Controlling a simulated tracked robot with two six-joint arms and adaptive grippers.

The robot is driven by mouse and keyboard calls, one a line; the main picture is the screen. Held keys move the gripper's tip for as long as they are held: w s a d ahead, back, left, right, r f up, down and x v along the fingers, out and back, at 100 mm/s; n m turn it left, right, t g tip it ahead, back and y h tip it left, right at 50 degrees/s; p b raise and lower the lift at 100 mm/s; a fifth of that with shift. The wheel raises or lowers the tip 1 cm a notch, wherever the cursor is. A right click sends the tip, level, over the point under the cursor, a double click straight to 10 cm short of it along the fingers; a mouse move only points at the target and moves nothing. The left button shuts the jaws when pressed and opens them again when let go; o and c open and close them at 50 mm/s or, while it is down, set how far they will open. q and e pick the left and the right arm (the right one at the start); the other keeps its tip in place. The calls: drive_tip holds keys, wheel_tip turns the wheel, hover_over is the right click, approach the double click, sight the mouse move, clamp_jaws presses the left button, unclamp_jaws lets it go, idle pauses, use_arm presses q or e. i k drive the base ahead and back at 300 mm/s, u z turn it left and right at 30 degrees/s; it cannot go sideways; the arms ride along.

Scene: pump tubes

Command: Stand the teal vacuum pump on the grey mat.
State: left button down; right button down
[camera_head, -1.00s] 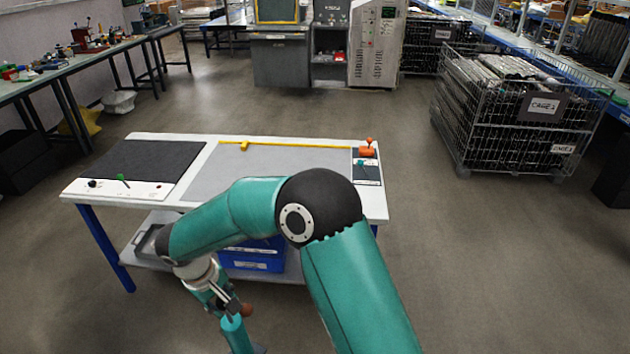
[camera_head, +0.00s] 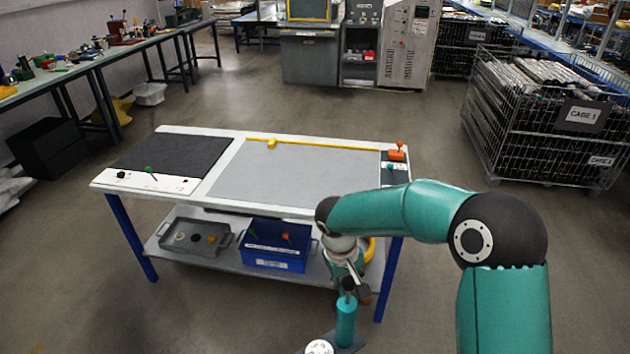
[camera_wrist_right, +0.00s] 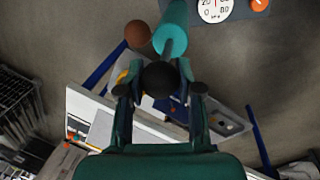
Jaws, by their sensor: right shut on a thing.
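The teal vacuum pump (camera_head: 346,322) hangs in front of the table, below its top, with a dark base plate and a white round gauge (camera_head: 318,347) at the picture's lower edge. My right gripper (camera_head: 352,290) is above the pump and shut on its upper part. In the right wrist view the fingers (camera_wrist_right: 165,92) flank a black knob (camera_wrist_right: 160,78) on the pump's rod, with the teal cylinder (camera_wrist_right: 173,28) beyond. The grey mat (camera_head: 300,175) lies bare on the table's middle. My left gripper is not in view.
A yellow strip (camera_head: 330,146) runs along the mat's back edge. A dark mat (camera_head: 172,160) and a control strip (camera_head: 150,180) are at left, an orange device (camera_head: 396,153) at right. The lower shelf holds a grey tray (camera_head: 195,237) and a blue bin (camera_head: 275,245).

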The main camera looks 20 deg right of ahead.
sight(304, 182)
drive_tip(key=z, duration=0.45)
drive_tip(key=i, duration=1.05)
drive_tip(key=u, duration=0.45)
